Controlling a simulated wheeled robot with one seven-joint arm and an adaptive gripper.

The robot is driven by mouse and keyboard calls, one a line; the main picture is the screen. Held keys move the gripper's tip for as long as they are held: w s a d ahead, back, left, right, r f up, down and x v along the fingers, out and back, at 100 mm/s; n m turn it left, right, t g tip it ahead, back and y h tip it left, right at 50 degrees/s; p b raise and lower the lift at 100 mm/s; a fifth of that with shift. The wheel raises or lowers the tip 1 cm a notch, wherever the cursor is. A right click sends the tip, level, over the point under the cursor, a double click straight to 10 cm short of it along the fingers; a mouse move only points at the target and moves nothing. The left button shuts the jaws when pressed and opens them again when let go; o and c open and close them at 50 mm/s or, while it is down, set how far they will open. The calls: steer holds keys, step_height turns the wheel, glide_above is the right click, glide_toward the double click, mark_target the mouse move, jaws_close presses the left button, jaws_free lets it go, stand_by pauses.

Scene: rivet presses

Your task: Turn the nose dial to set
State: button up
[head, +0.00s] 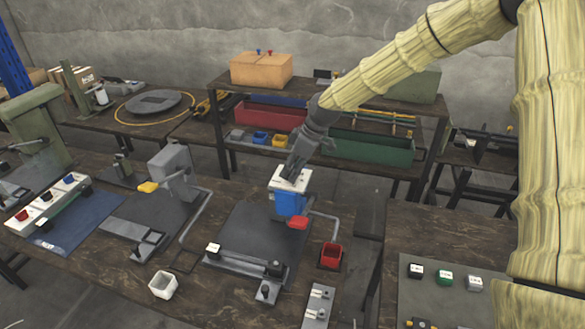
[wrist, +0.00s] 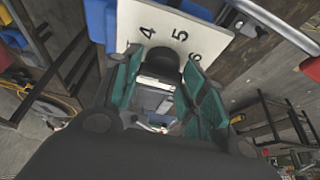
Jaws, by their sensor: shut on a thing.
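The nose dial is a dark round knob (wrist: 163,62) in front of a white plate (wrist: 200,18). The numerals 4, 5 and part of a 6 show on the plate; no word "set" can be read. My gripper (wrist: 162,82) has its green-padded fingers on either side of the knob and is shut on it. In the head view the white plate (head: 302,183) tops the blue press (head: 291,204), and my gripper (head: 290,174) comes down onto it from above. The gripper hides the knob there, and the dial's pointer cannot be made out.
A red lever (head: 298,223) sticks out at the blue press's front. A grey press (head: 172,160) is to the left. A shelf with a green bin (head: 370,148) stands behind my gripper.

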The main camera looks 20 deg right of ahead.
steer(key=o, duration=1)
steer(key=shift+d, duration=0.1)
steer(key=v, duration=1.2)
steer(key=shift+d+f, duration=0.1)
